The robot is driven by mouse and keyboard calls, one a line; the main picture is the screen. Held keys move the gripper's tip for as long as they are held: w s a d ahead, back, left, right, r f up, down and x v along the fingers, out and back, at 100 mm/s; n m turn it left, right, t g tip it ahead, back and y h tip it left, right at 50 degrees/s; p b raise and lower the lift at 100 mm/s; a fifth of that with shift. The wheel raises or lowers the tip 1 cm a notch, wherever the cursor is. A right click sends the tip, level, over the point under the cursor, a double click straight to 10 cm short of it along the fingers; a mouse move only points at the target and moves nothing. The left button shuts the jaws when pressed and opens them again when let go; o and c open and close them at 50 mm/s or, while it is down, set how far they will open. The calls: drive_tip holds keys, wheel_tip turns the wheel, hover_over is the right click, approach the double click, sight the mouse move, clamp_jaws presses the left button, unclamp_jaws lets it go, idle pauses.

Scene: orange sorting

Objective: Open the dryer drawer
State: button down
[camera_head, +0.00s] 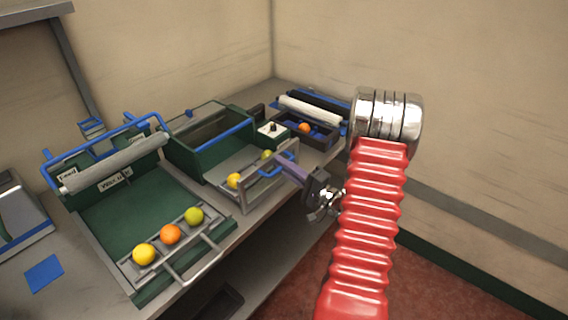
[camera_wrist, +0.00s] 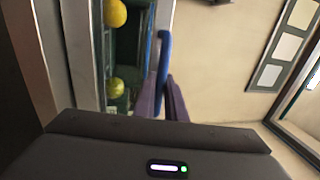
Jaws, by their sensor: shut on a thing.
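The dryer drawer (camera_head: 246,199) stands pulled out in front of its green box (camera_head: 208,140), with a yellow fruit (camera_head: 235,181) and a yellow-green fruit (camera_head: 267,155) in it. Its blue handle (camera_head: 268,171) is on the front panel. My gripper (camera_head: 284,166) reaches in from the right and is shut on the handle. In the wrist view the blue handle (camera_wrist: 162,50) runs down between the purple fingers of my gripper (camera_wrist: 163,88). The yellow fruit (camera_wrist: 115,13) and the yellow-green fruit (camera_wrist: 114,87) show beside it there.
Left of the drawer is a feed tray (camera_head: 112,220) with a yellow, an orange and a yellow-green fruit at its front. A dark tray (camera_head: 318,138) with an orange fruit lies behind, to the right. A blue square (camera_head: 44,274) lies on the bench. Open floor (camera_head: 425,285) lies at right.

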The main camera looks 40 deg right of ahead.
drive_tip(key=shift+a+f, duration=0.1)
drive_tip(key=shift+f, duration=0.2)
drive_tip(key=c, duration=2.1)
unclamp_jaws()
drive_tip(key=shift+o, duration=1.4)
drive_tip(key=shift+r, duration=0.15)
drive_tip(key=v, duration=1.3)
drive_tip(key=shift+s, duration=0.35)
